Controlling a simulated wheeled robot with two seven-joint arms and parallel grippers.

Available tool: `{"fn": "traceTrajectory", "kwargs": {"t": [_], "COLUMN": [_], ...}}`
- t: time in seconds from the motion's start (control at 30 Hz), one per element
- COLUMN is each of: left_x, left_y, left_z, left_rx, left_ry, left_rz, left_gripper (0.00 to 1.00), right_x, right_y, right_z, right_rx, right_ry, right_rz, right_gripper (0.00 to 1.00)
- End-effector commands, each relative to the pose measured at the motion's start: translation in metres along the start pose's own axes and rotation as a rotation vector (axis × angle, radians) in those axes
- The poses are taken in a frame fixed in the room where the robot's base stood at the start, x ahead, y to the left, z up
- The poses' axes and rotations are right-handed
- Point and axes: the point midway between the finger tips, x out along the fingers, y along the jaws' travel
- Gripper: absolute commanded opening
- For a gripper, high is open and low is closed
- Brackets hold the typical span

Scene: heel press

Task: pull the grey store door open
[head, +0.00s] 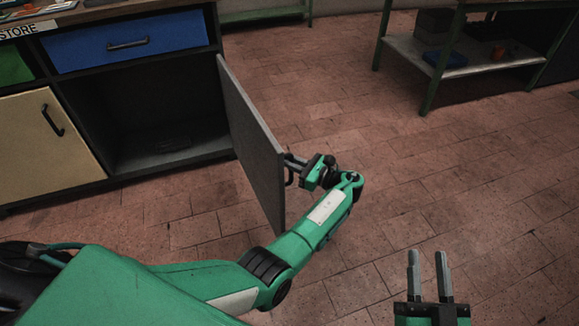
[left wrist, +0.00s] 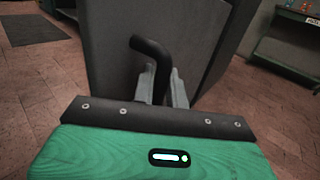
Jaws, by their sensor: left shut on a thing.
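The grey store door (head: 247,135) stands swung wide open on the right side of the store cabinet, seen nearly edge-on. My left gripper (head: 290,168) is on the door's right-hand face, shut on the black door handle (left wrist: 152,52). In the left wrist view the fingers (left wrist: 162,82) sit on both sides of the handle, with the grey door panel (left wrist: 105,55) behind. My right gripper (head: 427,260) is open and empty above the floor.
A blue drawer (head: 125,42) is above the opening, and a cream door (head: 35,142) with a black handle is left of it. A green-legged table (head: 398,45) with a lower shelf stands at the upper right. The brick floor between is clear.

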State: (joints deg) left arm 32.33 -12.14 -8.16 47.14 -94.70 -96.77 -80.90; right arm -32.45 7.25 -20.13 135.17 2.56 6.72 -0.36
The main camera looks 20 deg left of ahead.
Motion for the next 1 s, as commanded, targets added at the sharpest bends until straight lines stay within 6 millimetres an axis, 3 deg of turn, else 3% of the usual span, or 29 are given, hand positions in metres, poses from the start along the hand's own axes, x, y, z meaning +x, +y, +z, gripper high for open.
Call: {"fn": "traceTrajectory", "kwargs": {"t": [0.53,0.57,0.63,1.0], "left_x": [0.0042,0.0042,0.0036,0.0031], "left_y": [-0.0039,-0.0039,-0.0037,-0.0023], "left_z": [0.0038,0.0039,0.0034,0.0019], "left_rx": [-0.005,-0.005,-0.004,-0.001], "left_ry": [-0.006,-0.006,-0.005,-0.002], "left_rz": [0.006,0.006,0.006,0.005], "left_gripper": [0.0,0.18,0.32,0.33], "right_x": [0.0026,0.0026,0.0026,0.0032], "right_y": [0.0016,0.0016,0.0017,0.0013], "right_z": [-0.0091,-0.0091,-0.0089,-0.0083], "right_rx": [-0.008,-0.008,-0.008,-0.007], "right_ry": [0.048,0.047,0.047,0.036], "right_rz": [0.0,0.0,0.0,0.0], "right_gripper": [0.36,0.36,0.36,0.36]}}
